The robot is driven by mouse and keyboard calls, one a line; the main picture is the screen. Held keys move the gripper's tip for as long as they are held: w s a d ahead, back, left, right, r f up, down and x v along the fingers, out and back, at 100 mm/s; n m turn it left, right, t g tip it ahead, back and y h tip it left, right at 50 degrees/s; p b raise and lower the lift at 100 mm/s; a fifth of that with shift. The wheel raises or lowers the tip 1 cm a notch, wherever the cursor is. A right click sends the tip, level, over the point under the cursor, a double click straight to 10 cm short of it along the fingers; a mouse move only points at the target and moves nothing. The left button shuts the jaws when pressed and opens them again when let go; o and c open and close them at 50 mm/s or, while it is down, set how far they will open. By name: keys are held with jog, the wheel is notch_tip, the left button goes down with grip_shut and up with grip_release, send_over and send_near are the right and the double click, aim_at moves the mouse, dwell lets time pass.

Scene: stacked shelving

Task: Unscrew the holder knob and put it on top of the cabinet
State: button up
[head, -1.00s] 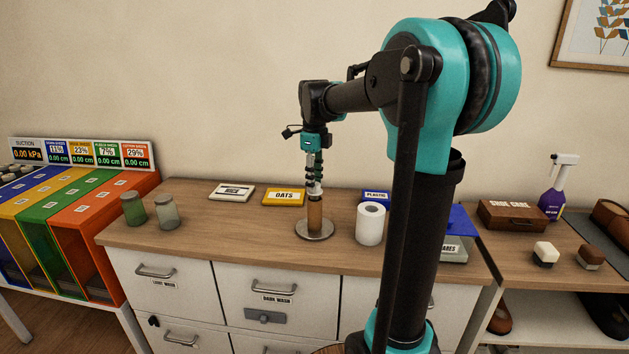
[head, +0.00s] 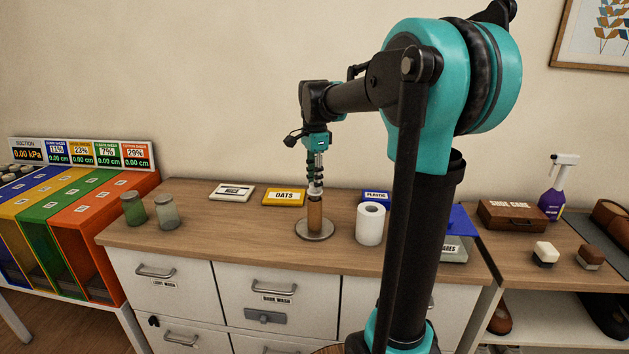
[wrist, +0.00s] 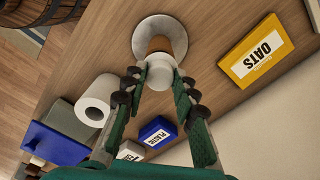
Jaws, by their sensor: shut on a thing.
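The holder is a brown upright cylinder (head: 315,217) on a round metal base (head: 315,236), standing on the wooden cabinet top (head: 200,233). Its pale knob (wrist: 160,72) sits at the cylinder's upper end, and I cannot tell whether there is a gap between them. My gripper (head: 315,188) points straight down over the holder and is shut on the knob. In the wrist view my gripper (wrist: 160,82) has a finger on each side of the knob. The fingers partly hide the knob in the head view.
A white paper roll (head: 370,224) stands right of the holder. A yellow OATS box (head: 285,197), a white box (head: 232,192) and a blue PLASTIC box (head: 375,196) lie behind. Two jars (head: 167,212) stand at the left. The cabinet top between jars and holder is clear.

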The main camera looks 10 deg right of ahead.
jog(key=shift+n, duration=1)
jog(key=n, duration=1.1)
jog(key=shift+s+d, duration=0.1)
jog(key=o, duration=0.8)
jog(key=shift+f, duration=0.1)
jog(key=shift+o, duration=0.2)
